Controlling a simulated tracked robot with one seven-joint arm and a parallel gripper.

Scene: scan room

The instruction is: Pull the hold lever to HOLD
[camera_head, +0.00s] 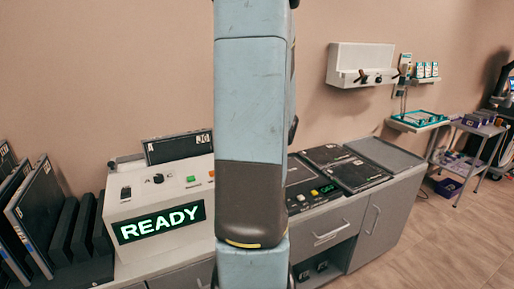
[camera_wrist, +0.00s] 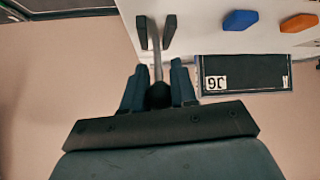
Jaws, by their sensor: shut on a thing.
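The hold lever (camera_wrist: 156,52) shows in the wrist view as a grey shaft with a dark round knob, rising between two black guide blocks on a pale panel. My gripper (camera_wrist: 158,88) has its two dark blue fingers on either side of the knob and is shut on it. In the head view my arm covers the lever and my gripper. The white console (camera_head: 165,195) shows a lit green READY sign (camera_head: 160,222). No HOLD marking is visible.
A dark plate marked 36 (camera_head: 178,147) stands at the console's back; it also shows in the wrist view (camera_wrist: 245,73), near a blue button (camera_wrist: 240,20) and an orange button (camera_wrist: 299,23). Black panels (camera_head: 38,210) stand at left.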

